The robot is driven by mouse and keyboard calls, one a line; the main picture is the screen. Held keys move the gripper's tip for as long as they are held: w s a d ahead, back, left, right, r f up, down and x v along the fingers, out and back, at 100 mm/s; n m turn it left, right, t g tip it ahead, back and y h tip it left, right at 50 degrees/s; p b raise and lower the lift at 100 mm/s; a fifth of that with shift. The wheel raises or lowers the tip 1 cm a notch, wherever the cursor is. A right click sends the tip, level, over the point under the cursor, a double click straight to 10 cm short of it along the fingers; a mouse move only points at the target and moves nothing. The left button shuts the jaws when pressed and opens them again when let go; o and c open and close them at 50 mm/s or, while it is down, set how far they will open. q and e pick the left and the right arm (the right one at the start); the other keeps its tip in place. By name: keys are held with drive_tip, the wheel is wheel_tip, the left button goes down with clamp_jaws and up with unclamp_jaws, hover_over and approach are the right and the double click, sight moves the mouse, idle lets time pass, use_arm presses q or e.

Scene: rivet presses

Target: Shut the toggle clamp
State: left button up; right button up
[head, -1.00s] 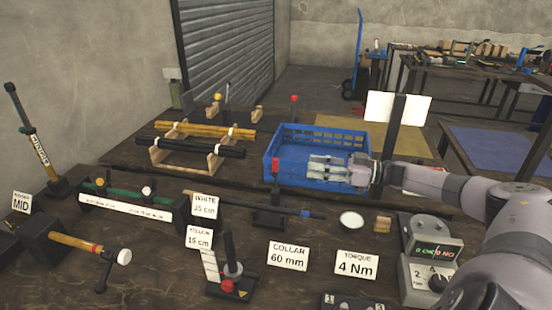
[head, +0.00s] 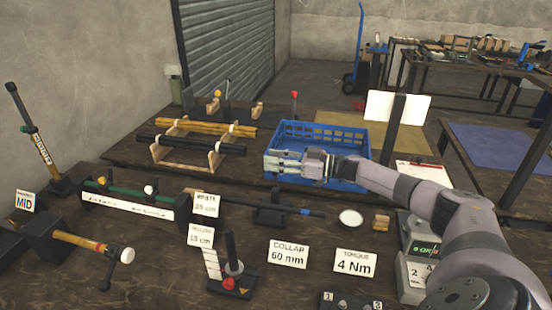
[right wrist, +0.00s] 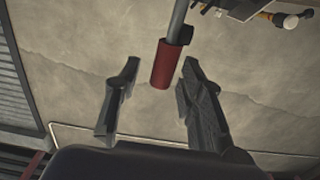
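In the right wrist view a red grip (right wrist: 166,66) on a grey rod shows between the two fingers of my right gripper (right wrist: 160,62). The fingers stand open, apart from each other, with the grip a little nearer the right finger. Whether a finger touches it I cannot tell. My left gripper is out of view.
A blue crate (head: 340,134) stands just behind my right gripper. The 60 mm collar sign (head: 288,254), a torque sign (head: 355,263) and a post with a red knob (head: 229,284) stand in front. A white round dish (head: 350,218) lies right of the clamp.

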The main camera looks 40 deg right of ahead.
drive_tip(key=shift+c, duration=0.6)
clamp_jaws()
